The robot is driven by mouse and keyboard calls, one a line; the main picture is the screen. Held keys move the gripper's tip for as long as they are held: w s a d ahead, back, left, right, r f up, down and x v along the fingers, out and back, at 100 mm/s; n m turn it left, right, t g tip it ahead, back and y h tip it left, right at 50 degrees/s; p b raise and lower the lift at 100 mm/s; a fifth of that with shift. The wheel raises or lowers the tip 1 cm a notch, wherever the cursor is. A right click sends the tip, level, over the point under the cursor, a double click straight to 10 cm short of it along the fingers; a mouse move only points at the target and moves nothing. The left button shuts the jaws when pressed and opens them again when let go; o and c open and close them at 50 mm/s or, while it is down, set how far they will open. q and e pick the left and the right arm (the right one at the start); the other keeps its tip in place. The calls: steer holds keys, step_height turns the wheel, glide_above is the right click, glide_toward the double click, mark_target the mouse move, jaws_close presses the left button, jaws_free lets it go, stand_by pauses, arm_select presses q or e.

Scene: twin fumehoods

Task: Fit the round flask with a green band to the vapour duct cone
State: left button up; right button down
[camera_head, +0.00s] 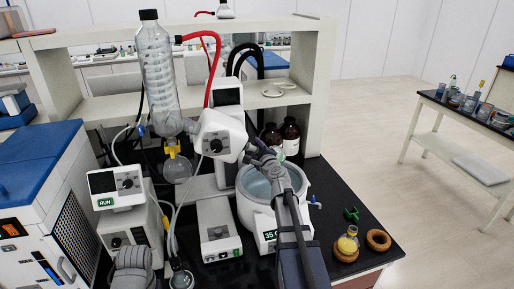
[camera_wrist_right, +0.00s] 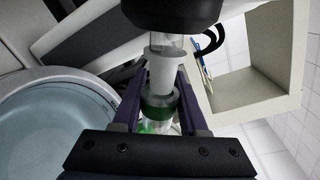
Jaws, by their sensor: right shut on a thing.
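My right gripper (camera_head: 262,152) is by the white rotary evaporator head, above the water bath. In the right wrist view its dark fingers (camera_wrist_right: 161,100) are shut on the neck of the round flask with a green band (camera_wrist_right: 160,121); the flask's body is mostly hidden behind the gripper. The whitish vapour duct cone (camera_wrist_right: 162,72) comes down from the black drive collar (camera_wrist_right: 172,10) in line with the neck. The cone's lower end is at the neck's mouth; how deep it sits in I cannot tell. The flask is hidden in the head view.
The water bath (camera_head: 303,190) stands below, its water (camera_wrist_right: 50,135) showing beside the gripper. A glass condenser (camera_head: 157,65) rises at the left. A green clip (camera_head: 351,214), an empty cork ring (camera_head: 378,240) and a small yellow-filled flask (camera_head: 347,242) on another ring are at the right.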

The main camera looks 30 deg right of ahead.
mark_target(252, 149)
steer(key=shift+w+a+r+p, duration=0.2)
steer(key=shift+a+r+p, duration=0.2)
steer(key=shift+a, duration=0.25)
steer(key=shift+w+a+r+p, duration=0.15)
steer(key=shift+a+r+p, duration=0.25)
steer(key=shift+a, duration=0.25)
stand_by(3.0)
steer(key=c, duration=0.9)
jaws_free()
steer(key=o, duration=0.3)
steer(key=shift+a, duration=0.1)
steer(key=shift+o, duration=1.2)
steer(key=v, duration=0.8)
steer(key=shift+p, duration=0.3)
steer(key=shift+f, duration=0.1)
